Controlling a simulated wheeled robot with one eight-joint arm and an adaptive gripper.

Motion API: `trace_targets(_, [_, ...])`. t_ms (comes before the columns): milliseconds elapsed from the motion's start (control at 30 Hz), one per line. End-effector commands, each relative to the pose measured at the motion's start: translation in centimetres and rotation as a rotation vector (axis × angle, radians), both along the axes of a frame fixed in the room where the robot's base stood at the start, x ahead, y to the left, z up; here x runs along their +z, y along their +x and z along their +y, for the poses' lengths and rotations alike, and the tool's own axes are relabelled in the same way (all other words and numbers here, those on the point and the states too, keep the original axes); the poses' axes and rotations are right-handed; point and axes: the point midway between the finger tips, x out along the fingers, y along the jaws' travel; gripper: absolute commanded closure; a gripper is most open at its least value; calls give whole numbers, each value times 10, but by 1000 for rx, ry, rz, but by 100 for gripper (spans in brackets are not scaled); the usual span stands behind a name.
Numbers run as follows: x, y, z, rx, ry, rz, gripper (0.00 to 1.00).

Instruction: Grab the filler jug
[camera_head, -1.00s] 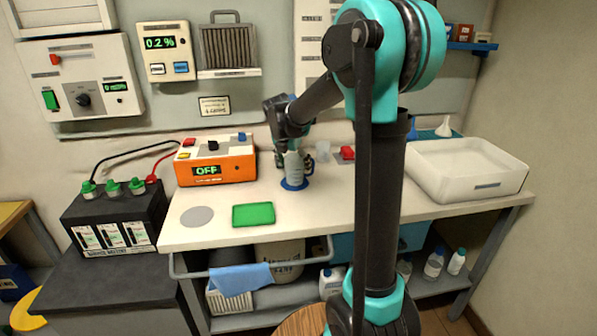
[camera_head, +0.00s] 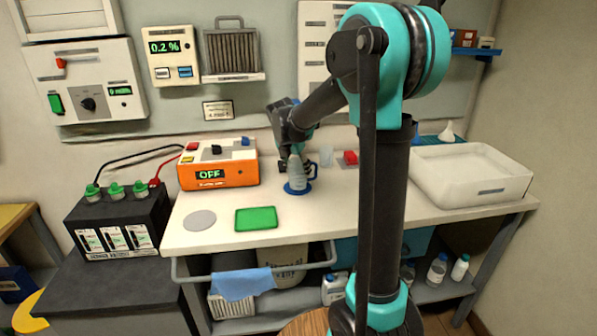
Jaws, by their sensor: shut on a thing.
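The filler jug (camera_head: 297,174) is a small pale grey-blue vessel on the bench, standing at a round blue mat (camera_head: 297,188). My gripper (camera_head: 298,159) reaches down from behind and is shut on the jug's upper part. The dark fingers and wrist partly hide the jug. It looks upright; whether its base touches the mat cannot be told.
An orange charger box (camera_head: 218,165) reading OFF stands left of the jug. A green pad (camera_head: 256,218) and a grey disc (camera_head: 199,220) lie in front. A clear cup (camera_head: 326,157) and red block (camera_head: 350,158) are to the right, then a white tray (camera_head: 470,176). A battery (camera_head: 115,222) stands left.

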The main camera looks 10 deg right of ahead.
Motion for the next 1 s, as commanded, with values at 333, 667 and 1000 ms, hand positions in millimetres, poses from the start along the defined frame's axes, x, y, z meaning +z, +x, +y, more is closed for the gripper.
trace_targets(333, [17, 0, 0, 0, 0, 0, 81])
trace_targets(667, [34, -11, 9, 2, -1, 0, 81])
trace_targets(1000, [34, -45, 35, 3, 0, 0, 81])
